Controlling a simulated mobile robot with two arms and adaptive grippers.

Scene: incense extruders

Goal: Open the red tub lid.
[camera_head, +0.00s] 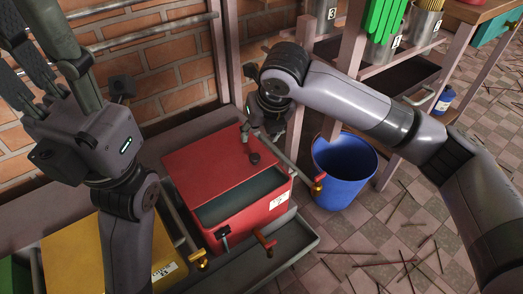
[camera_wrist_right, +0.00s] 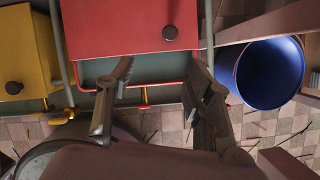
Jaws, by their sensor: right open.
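The red tub (camera_head: 262,212) stands in the middle of the head view. Its flat red lid (camera_head: 205,165) covers the back part and leaves a grey-green opening (camera_head: 240,196) along the front.
A yellow tub (camera_head: 105,262) stands left of the red one. A blue bucket (camera_head: 345,172) is on the tiled floor at right, beside a wooden shelf (camera_head: 340,75). Brass taps and a metal rail (camera_head: 296,172) lie close to the red tub. A brick wall (camera_head: 165,75) is behind.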

